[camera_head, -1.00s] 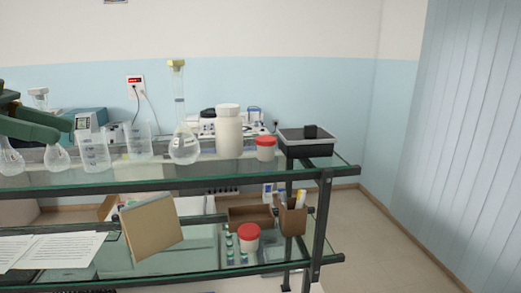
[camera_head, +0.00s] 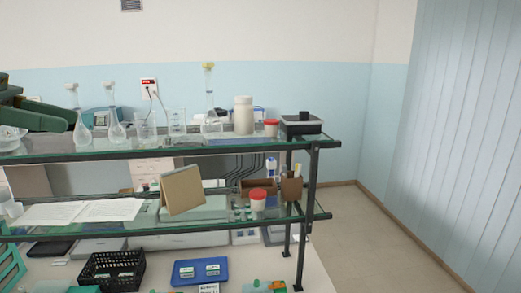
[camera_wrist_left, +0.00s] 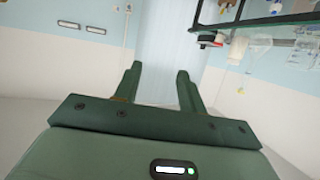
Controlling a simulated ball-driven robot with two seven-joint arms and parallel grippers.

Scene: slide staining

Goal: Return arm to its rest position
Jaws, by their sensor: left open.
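My left arm (camera_head: 38,117), dark green, reaches in from the left edge of the head view, in front of the glassware on the upper shelf. In the left wrist view my left gripper (camera_wrist_left: 158,72) has its two green fingers spread apart with nothing between them. Beyond the fingers are a pale blue wall and vertical blinds. My right gripper is in neither view.
A glass upper shelf (camera_head: 230,149) holds flasks, beakers, a white bottle (camera_head: 244,115) and a red-lidded jar (camera_head: 271,128). Below are papers (camera_head: 80,211), a tan board (camera_head: 182,190), a black basket (camera_head: 112,270) and a blue tray (camera_head: 200,270). Floor is free at right.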

